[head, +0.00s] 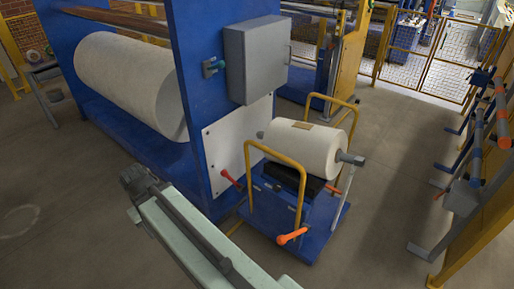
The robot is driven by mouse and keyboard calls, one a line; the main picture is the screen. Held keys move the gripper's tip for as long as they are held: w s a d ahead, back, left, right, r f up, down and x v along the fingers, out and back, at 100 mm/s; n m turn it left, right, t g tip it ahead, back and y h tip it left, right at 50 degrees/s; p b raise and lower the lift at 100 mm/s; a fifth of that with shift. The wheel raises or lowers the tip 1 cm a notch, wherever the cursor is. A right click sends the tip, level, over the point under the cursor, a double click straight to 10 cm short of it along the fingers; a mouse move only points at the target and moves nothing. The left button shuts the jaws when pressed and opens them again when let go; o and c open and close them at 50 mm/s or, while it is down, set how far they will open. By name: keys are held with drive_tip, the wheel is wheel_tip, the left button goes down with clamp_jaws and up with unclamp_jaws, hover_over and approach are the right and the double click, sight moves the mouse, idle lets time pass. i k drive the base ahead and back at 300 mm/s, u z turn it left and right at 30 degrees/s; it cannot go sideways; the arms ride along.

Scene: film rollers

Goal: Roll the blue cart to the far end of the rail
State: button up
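The blue cart (326,236) stands on the floor right beside the blue machine, at the middle right. It has yellow hoop handles and dark supports under a large white roll (306,148). Red-orange levers (291,237) stick out at its near side. The rail's far end cannot be made out. My pale green arm crosses the bottom, ending in a dark grey joint. No gripper fingers can be seen.
The blue machine (199,107) holds a bigger white roll (135,82) and a grey box (257,60). A yellow rack (490,215) with bars stands at the right. Mesh fencing (456,45) closes the back. Grey floor is open between cart and rack.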

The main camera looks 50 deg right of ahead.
sight(274, 214)
drive_tip(key=u, duration=0.15)
drive_tip(key=i, duration=1.1)
drive_tip(key=z, duration=0.1)
